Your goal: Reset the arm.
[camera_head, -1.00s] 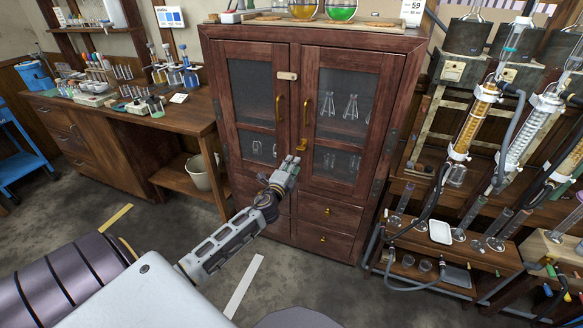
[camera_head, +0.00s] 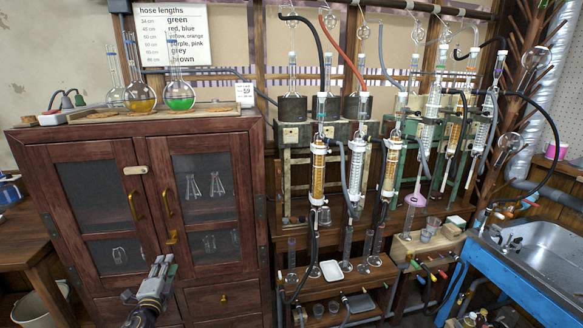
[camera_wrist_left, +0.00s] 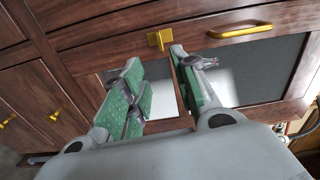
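My left gripper (camera_head: 161,267) is in front of the dark wooden cabinet (camera_head: 95,154), near the lower part of its glass doors. In the left wrist view its two green-padded fingers (camera_wrist_left: 160,88) are spread with a gap between them and nothing held. Past the fingertips are a brass latch (camera_wrist_left: 159,40) and a brass door handle (camera_wrist_left: 240,29). I cannot tell from the views whether the fingers touch the cabinet. The cabinet doors look closed. My right gripper is not in view.
A reflux rig with several condensers (camera_head: 318,168) and hoses stands right of the cabinet. Flasks with amber (camera_head: 140,97) and green liquid (camera_head: 180,96) stand on the cabinet top. A metal sink (camera_head: 535,250) in a blue frame is at the far right. A hose-length chart (camera_head: 172,36) hangs behind.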

